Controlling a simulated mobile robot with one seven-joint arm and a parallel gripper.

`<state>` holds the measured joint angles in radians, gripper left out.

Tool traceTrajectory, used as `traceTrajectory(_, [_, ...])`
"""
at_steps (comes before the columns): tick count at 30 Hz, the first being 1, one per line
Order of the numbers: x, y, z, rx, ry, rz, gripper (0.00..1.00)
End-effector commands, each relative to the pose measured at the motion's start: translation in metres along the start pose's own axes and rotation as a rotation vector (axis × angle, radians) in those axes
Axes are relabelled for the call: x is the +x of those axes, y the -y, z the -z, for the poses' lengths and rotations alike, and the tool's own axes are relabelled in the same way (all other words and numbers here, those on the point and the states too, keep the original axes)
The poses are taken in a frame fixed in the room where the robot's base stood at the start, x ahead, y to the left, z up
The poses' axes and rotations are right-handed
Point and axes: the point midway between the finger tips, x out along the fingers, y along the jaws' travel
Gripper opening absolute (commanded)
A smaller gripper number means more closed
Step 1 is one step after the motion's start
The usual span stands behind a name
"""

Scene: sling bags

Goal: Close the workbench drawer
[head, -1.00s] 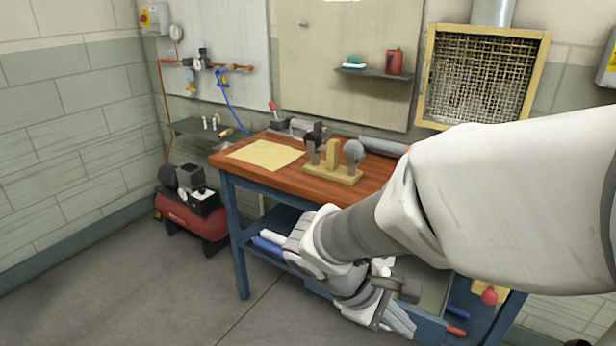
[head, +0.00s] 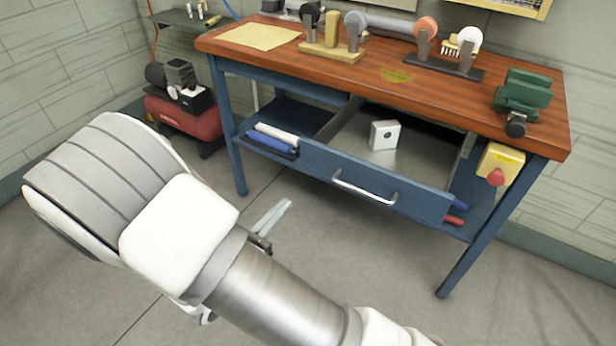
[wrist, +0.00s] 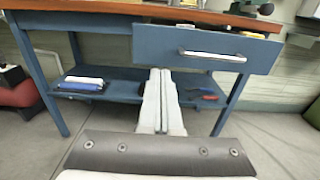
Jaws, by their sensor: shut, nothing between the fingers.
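The blue workbench drawer (head: 330,184) stands pulled out under the wooden bench top (head: 385,80). Its front carries a curved metal handle (head: 364,190), and a white box (head: 384,135) lies inside. In the wrist view the drawer front (wrist: 200,48) and its handle (wrist: 212,56) show at the upper right. My gripper (head: 284,206) is in front of the bench, left of the handle and apart from the drawer, largely hidden by my arm in the head view. In the wrist view my gripper's fingers (wrist: 163,76) are together and empty, below the drawer front in the picture.
A red compressor (head: 185,115) stands on the floor left of the bench. Blue and white rolls (head: 274,138) lie on the lower shelf. A green vise (head: 522,95) and a yellow box with a red button (head: 500,166) are at the right end. Floor before the bench is clear.

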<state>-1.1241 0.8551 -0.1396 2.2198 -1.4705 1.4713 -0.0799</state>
Motion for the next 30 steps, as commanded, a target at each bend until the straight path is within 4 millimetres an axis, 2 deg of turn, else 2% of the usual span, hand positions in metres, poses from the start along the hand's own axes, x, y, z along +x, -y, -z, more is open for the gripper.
traceTrajectory(5, [0.016, -0.001, 0.001, -0.002, 0.005, -0.003, 0.0])
traceTrajectory(15, [0.088, 0.0, 0.003, 0.0, 0.003, 0.001, 0.0])
traceTrajectory(21, [0.121, -0.001, 0.002, 0.0, 0.003, -0.001, 0.0])
traceTrajectory(25, [0.134, -0.001, 0.001, 0.0, 0.003, -0.002, 0.0])
traceTrajectory(30, [0.139, -0.001, 0.0, -0.001, 0.001, -0.003, 0.0])
